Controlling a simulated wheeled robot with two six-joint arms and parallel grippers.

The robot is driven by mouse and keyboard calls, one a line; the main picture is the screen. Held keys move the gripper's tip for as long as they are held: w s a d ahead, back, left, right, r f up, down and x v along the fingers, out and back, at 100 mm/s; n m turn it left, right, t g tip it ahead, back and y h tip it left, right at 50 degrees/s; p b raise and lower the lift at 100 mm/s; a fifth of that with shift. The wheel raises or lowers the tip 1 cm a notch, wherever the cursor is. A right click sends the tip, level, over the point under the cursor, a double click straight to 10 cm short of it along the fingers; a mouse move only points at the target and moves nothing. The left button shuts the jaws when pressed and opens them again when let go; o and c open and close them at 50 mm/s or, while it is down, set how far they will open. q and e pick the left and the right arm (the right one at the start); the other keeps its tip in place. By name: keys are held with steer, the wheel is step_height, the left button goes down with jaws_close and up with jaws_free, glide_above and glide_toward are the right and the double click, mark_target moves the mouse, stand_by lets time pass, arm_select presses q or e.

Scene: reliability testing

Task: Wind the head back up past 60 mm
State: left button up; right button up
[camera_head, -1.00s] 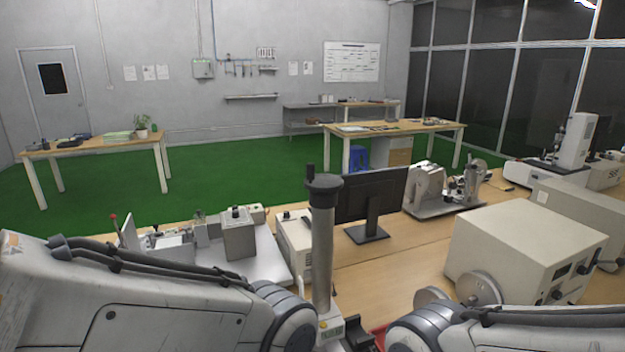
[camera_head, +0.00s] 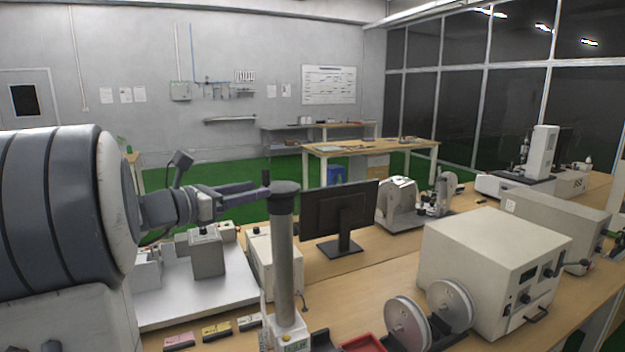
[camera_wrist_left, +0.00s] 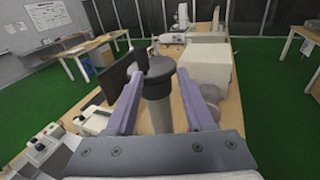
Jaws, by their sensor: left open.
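A grey upright column (camera_head: 285,255) stands at the near edge of the bench, with a dark round cap (camera_head: 284,190) and a small dark upright knob (camera_head: 266,178) on top. My left gripper (camera_head: 262,190) reaches in from the left at cap height, its fingers pointing right toward the cap. In the left wrist view the gripper (camera_wrist_left: 160,76) is open, with one finger on each side of the cap (camera_wrist_left: 160,67) in the picture. I cannot tell whether either finger touches it. No height reading is legible. My right gripper is out of view.
A monitor (camera_head: 339,212) stands just behind the column. Two pale reels (camera_head: 408,322) and a large beige box (camera_head: 492,262) are to the right, a red tray (camera_head: 363,343) at the front. A white-based apparatus (camera_head: 190,295) lies left, below my left arm.

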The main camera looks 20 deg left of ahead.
mark_target(263, 175)
arm_select(q)
steer(key=shift+n+t+y, duration=0.4)
steer(key=shift+n, duration=0.3)
steer(key=w+p, duration=0.1)
steer(key=w, duration=0.2)
steer(key=w+r+p, duration=0.1)
steer(key=w, duration=0.2)
steer(key=w+p, duration=0.1)
steer(key=w, duration=0.1)
steer(key=shift+w+d+r, duration=0.2)
steer(key=shift+w+r, duration=0.1)
steer(key=shift+w, duration=0.1)
steer(key=shift+w+d+f+p, duration=0.15)
steer(key=shift+w+p, duration=0.15)
steer(key=shift+w, duration=0.2)
jaws_close()
